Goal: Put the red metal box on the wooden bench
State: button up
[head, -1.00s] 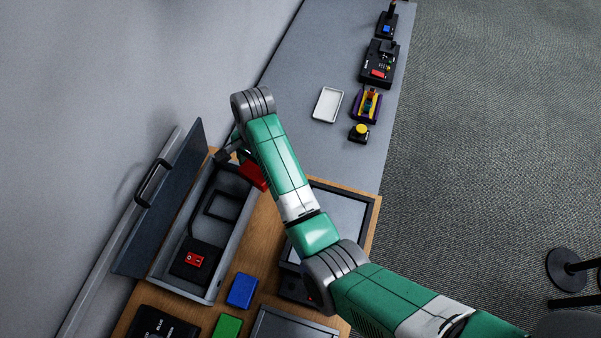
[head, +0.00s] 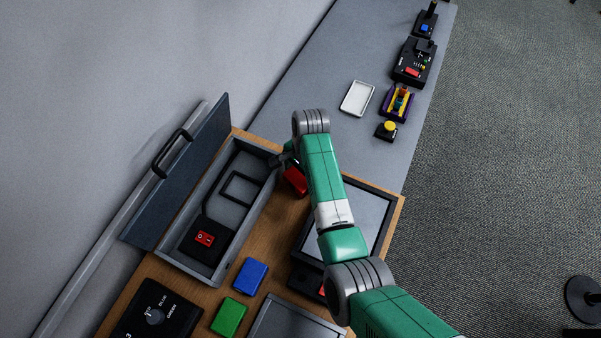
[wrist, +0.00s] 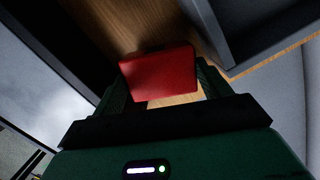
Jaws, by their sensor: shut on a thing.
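The red metal box (head: 295,181) is in my gripper, beside the green arm link in the head view. In the wrist view the red box (wrist: 160,72) sits between the two fingers of my gripper (wrist: 160,85), which is shut on it. The wooden bench (head: 268,226) lies under it, with bare wood showing between the grey open case and the framed tray. The wood also shows in the wrist view (wrist: 282,62) beyond the box. I cannot tell whether the box touches the wood. My arm hides part of the gripper in the head view.
A grey open case (head: 222,268) with its lid up holds a black cable and a red switch. Blue (head: 250,276) and green (head: 229,316) boxes and a black selector box (head: 150,318) are nearer. A white tray (head: 357,98) lies farther back.

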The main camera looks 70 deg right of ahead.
jog(key=shift+f, duration=1.25)
jog(key=o, duration=0.9)
jog(key=shift+c, duration=0.2)
notch_tip(320, 180, up, 12)
jog(key=d+p, duration=0.1)
jog(key=shift+s+d, duration=0.3)
jog(key=shift+s, duration=0.15)
jog(key=shift+r, duration=0.1)
